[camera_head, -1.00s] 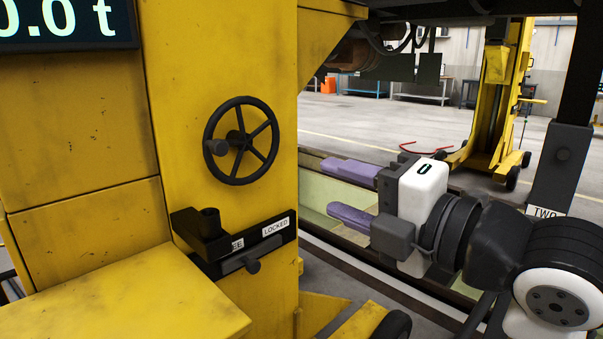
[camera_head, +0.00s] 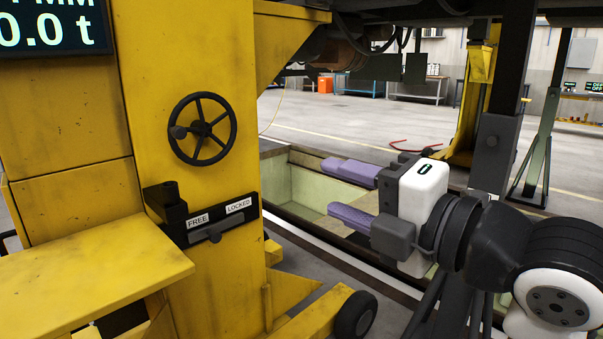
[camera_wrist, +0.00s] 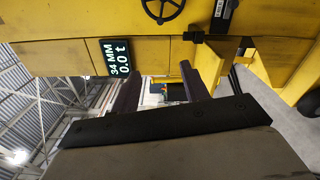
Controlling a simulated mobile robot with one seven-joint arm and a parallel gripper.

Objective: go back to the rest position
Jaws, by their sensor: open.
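My gripper (camera_head: 351,194) is on the right of the head view, its two purple fingers spread apart and pointing left. Nothing is between them. It is clear of the yellow lifting jack (camera_head: 190,70), which fills the left of the view. The jack carries a black handwheel (camera_head: 202,129) and, below it, a black lever bracket (camera_head: 208,224) with plates reading FREE and LOCKED. In the wrist view the dark fingers (camera_wrist: 163,85) frame an empty gap, with the jack's display (camera_wrist: 122,57) reading 34 MM and 0.0 t beyond.
A yellow ledge (camera_head: 90,270) juts out at lower left, and a black wheel (camera_head: 355,315) stands on the floor. An open pit (camera_head: 315,190) lies behind my gripper. The railcar underside (camera_head: 400,8) hangs overhead. A dark post (camera_head: 497,140) stands close behind my wrist.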

